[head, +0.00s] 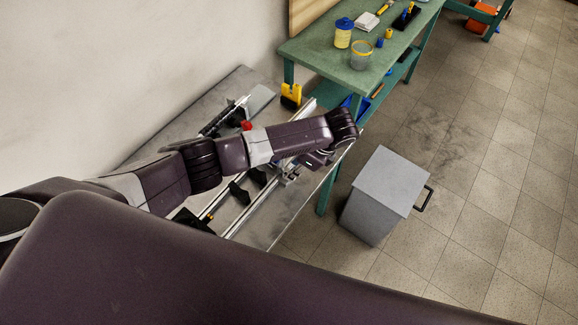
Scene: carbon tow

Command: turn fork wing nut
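A long machine with parallel metal rails (240,219) stands on a grey bench (150,146) along the wall. My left arm comes in from the left and crosses over it. The arm bends down at its wrist, and my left gripper (292,172) is low over the rails, close to a small metal fitting on them. The wrist and forearm cover much of the gripper, so its fingers are hard to make out. I cannot tell whether it is touching anything. I cannot make out the fork or its wing nut. My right gripper is not in view.
A red knob (246,125) and black blocks (239,193) sit on the machine. A yellow part (291,95) is at its far end. A green table (315,50) with jars and tools stands behind. A grey box (384,190) stands on the floor at right, with open floor beyond.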

